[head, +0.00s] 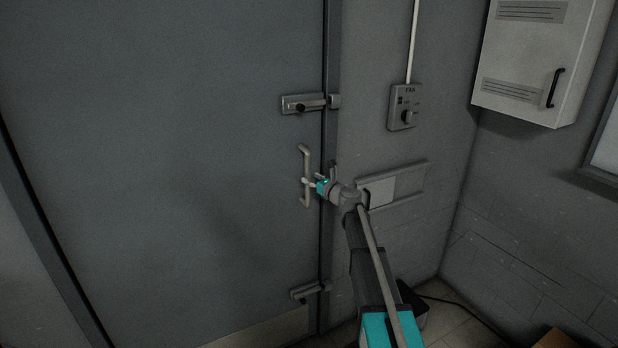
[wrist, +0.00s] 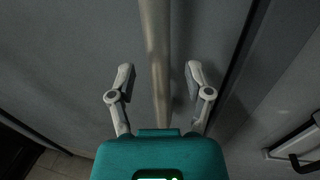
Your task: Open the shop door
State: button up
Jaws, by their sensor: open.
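The grey shop door (head: 190,150) fills the left of the head view and looks closed against its frame. Its upright pull handle (head: 306,160) is near the right edge, and it shows as a vertical bar in the wrist view (wrist: 156,50). My gripper (head: 306,183) is at the handle's lower half. In the wrist view my gripper (wrist: 160,76) is open, one finger on each side of the bar, with gaps on both sides. A slide bolt (head: 306,104) sits above the handle and another bolt (head: 308,290) sits low on the door.
A fan switch box (head: 404,107) is on the wall right of the door. A wall holder (head: 400,186) sits below it, close to my arm. A white cabinet (head: 535,60) hangs at upper right. A dark box (head: 413,308) stands on the floor behind my arm.

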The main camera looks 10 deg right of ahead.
jog(key=shift+x, duration=1.25)
